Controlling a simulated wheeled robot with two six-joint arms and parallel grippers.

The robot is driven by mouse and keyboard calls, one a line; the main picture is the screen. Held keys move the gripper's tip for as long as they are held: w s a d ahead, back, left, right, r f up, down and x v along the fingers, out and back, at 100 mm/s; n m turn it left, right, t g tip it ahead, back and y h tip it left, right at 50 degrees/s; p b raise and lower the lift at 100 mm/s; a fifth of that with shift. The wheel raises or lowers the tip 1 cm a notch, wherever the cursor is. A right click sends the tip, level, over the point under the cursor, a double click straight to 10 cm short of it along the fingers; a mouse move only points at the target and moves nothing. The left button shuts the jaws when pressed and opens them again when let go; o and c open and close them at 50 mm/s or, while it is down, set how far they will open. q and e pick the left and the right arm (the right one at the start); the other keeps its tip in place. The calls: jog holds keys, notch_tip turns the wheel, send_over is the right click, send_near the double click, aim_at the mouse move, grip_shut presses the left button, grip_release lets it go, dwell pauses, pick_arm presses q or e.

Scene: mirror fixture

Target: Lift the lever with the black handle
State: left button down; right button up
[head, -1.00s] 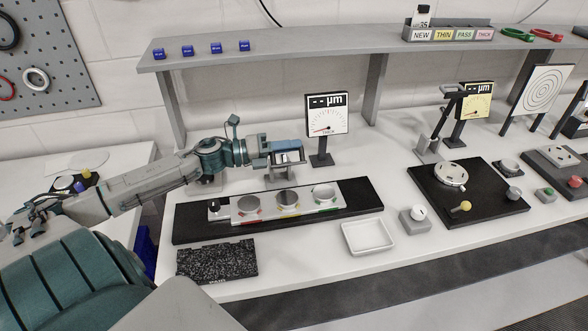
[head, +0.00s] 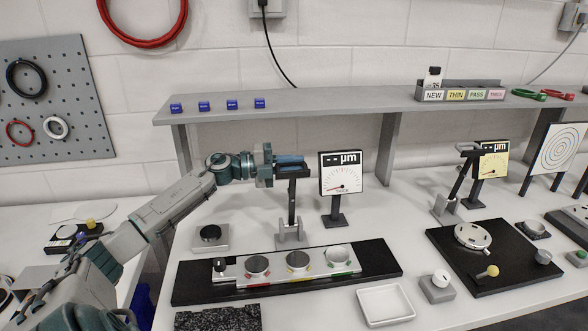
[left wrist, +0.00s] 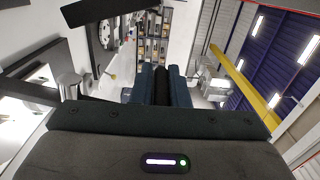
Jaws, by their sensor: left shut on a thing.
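The lever (head: 292,203) stands close to upright on a small grey bracket (head: 291,232) behind the long black fixture. Its black handle (head: 293,173) is at the top, at the fingers of my left gripper (head: 290,162). My left gripper comes in from the left, above the bench, and is shut on the handle. In the left wrist view the dark handle (left wrist: 162,86) lies between the two blue fingers. The fingers partly hide the handle. My right gripper is in neither view.
A dial gauge (head: 340,173) stands just right of the lever. The shelf (head: 330,107) runs behind and above. In front is a black fixture (head: 372,262) with several round discs. A white tray (head: 386,302) lies at the front. A similar lever (head: 458,180) stands farther right.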

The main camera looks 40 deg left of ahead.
pick_arm(q)
jog(key=shift+a+r, duration=0.15)
jog(key=shift+r, duration=0.05)
jog(key=c, duration=1.5)
grip_release()
jog(key=shift+w, duration=0.1)
jog(key=shift+o, duration=0.2)
jog(key=shift+f, duration=0.15)
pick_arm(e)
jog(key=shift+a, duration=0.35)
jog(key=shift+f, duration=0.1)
